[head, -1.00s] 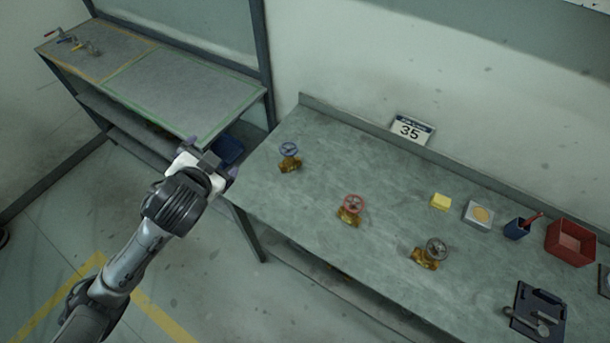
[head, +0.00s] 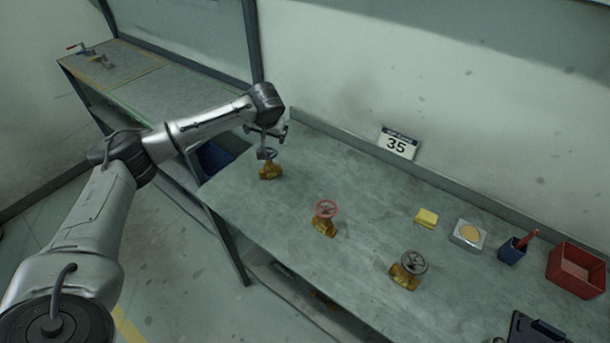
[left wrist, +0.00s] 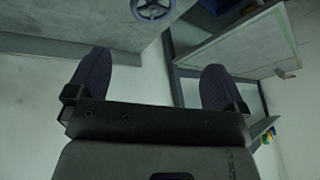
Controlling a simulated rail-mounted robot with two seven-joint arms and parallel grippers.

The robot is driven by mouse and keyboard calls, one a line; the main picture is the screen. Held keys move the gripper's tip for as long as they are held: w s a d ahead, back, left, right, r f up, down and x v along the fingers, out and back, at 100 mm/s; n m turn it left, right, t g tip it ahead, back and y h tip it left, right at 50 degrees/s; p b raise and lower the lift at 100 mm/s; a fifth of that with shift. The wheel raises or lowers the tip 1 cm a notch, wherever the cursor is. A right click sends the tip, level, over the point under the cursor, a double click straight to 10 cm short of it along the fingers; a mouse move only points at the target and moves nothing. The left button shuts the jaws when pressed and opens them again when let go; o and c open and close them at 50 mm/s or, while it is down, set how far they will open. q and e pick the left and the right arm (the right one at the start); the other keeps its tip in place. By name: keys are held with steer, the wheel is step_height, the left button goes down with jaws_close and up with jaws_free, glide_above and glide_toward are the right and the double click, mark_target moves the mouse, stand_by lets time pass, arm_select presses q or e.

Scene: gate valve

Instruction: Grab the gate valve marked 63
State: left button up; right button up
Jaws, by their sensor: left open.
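Three brass gate valves stand on the workbench in the head view. One has a blue handwheel (head: 270,171), one a red handwheel (head: 325,219), one a dark grey handwheel (head: 407,269). I cannot read a number 63 on any of them. My left gripper (head: 267,142) is at the blue-wheeled valve, partly covering its wheel in the head view. In the left wrist view my left gripper (left wrist: 155,60) has its fingers wide apart with nothing between them. The blue handwheel (left wrist: 152,8) shows beyond the fingertips at the top edge.
A sign reading 35 (head: 398,144) stands at the bench's back edge. A second bench (head: 150,77) is at the back left.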

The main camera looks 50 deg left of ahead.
mark_target(268, 152)
arm_select(q)
steer(key=f+n, duration=0.2)
steer(key=a+f+n, duration=0.1)
steer(key=f+n, duration=0.1)
steer(key=f, duration=0.1)
steer(key=w+a+f+n+h+b, duration=0.1)
steer(key=f, duration=0.2)
steer(key=shift+w+f+n, duration=0.1)
steer(key=shift+f+n, duration=0.05)
steer(key=shift+n, duration=0.25)
steer(key=shift+b+x, duration=0.4)
steer(key=shift+x, duration=2.3)
steer(key=c, duration=1.7)
